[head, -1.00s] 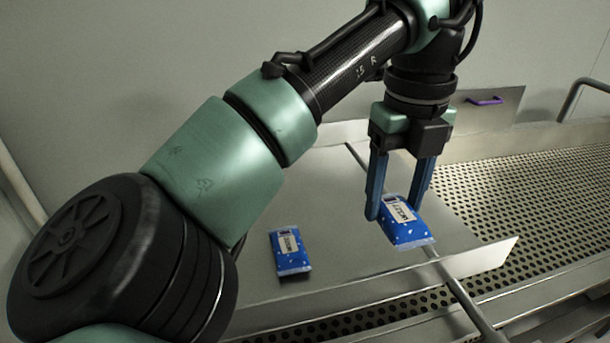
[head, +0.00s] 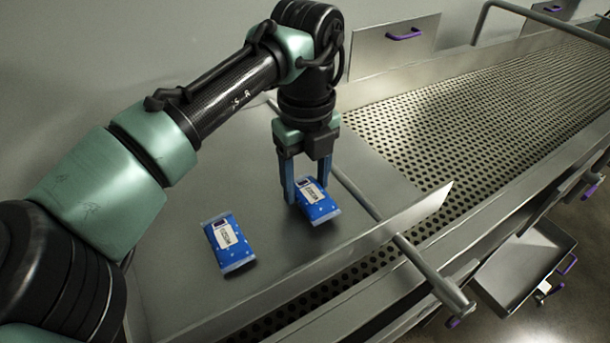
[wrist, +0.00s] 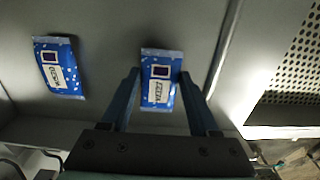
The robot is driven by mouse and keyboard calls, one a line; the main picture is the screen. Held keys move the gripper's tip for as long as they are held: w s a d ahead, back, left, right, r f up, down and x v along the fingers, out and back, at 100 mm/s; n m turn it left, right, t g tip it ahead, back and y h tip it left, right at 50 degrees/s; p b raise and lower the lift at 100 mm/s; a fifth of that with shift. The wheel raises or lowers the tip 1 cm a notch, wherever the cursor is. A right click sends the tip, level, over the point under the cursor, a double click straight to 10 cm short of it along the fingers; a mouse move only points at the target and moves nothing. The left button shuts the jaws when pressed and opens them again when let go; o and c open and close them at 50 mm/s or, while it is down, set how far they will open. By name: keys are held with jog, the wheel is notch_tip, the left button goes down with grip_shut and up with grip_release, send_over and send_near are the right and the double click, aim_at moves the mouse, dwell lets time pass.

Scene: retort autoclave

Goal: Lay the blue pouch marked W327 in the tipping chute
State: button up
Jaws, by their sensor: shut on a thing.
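My gripper (head: 302,198) is shut on a blue pouch (head: 321,207) with a white label, at or just above the flat steel plate (head: 185,300). I cannot tell whether the pouch touches the plate. In the wrist view this pouch (wrist: 158,82) sits between the two fingers. A second blue pouch (head: 231,244) lies flat on the plate to the left, apart from the gripper; it also shows in the wrist view (wrist: 58,67). The label codes are too small to read surely, so I cannot tell which is W327. The plate has a raised lip and a rod (head: 400,243) along its right side; it may be the tipping chute.
A perforated conveyor bed (head: 480,115) with raised rails runs beyond the plate to the upper right. A steel panel with a purple handle (head: 404,35) stands behind it. An open metal tray (head: 525,262) hangs low at the right. Bare plate lies around the pouches.

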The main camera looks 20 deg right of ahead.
aim_at(306, 186)
jog(key=shift+f, duration=0.4)
jog(key=shift+f, duration=0.15)
jog(key=o, duration=1.4)
jog(key=shift+c, duration=0.2)
notch_tip(306, 186, up, 12)
jog(key=b, duration=0.3)
jog(key=shift+r+b, duration=0.2)
jog(key=shift+b, duration=0.15)
